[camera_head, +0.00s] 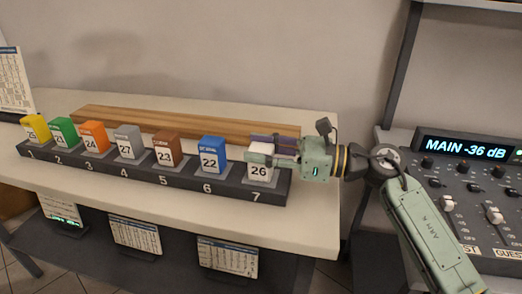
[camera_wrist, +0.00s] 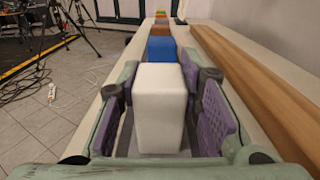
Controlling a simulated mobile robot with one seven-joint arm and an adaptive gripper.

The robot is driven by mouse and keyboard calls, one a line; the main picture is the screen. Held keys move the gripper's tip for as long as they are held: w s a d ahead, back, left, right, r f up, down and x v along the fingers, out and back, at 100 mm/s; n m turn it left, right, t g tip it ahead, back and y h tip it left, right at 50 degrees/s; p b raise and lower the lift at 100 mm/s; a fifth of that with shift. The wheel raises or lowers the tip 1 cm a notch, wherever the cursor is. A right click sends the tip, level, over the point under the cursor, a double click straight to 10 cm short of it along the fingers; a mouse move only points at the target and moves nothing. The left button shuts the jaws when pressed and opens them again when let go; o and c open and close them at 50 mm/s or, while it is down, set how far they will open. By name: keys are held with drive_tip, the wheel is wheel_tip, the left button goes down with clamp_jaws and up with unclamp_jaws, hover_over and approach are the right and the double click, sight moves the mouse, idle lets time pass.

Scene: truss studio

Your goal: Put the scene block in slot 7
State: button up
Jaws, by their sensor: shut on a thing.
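A white block (camera_head: 260,165) marked 26 stands upright at slot 7, the right end of the dark numbered rack (camera_head: 232,194). My gripper (camera_head: 262,151) reaches in from the right and is shut on the white block near its top. In the wrist view the white block (camera_wrist: 161,105) sits between the purple finger pads. Its base looks in or close to the slot; I cannot tell whether it is fully seated. The small word on its label is unreadable.
Slots 1 to 6 hold yellow (camera_head: 36,128), green (camera_head: 64,132), orange (camera_head: 94,138), grey (camera_head: 129,142), brown (camera_head: 167,149) and blue (camera_head: 213,154) blocks. A wooden strip (camera_head: 170,121) runs behind the rack. A mixing desk (camera_head: 470,190) stands at the right.

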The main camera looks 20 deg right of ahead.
sight(273, 152)
drive_tip(key=o, duration=1.2)
drive_tip(key=shift+o, duration=0.2)
drive_tip(key=shift+r+p, duration=0.3)
drive_tip(key=shift+p, duration=0.3)
drive_tip(key=b+v, duration=0.1)
drive_tip(key=v, duration=0.1)
drive_tip(key=b+v, duration=0.1)
drive_tip(key=v, duration=0.1)
drive_tip(key=b+v, duration=0.1)
drive_tip(key=v, duration=0.1)
drive_tip(key=shift+s+d+f, duration=0.2)
drive_tip(key=shift+d+f, duration=0.1)
drive_tip(key=shift+s+d+r, duration=0.1)
drive_tip(key=shift+s+d, duration=0.2)
drive_tip(key=shift+d, duration=0.05)
drive_tip(key=shift+s, duration=0.1)
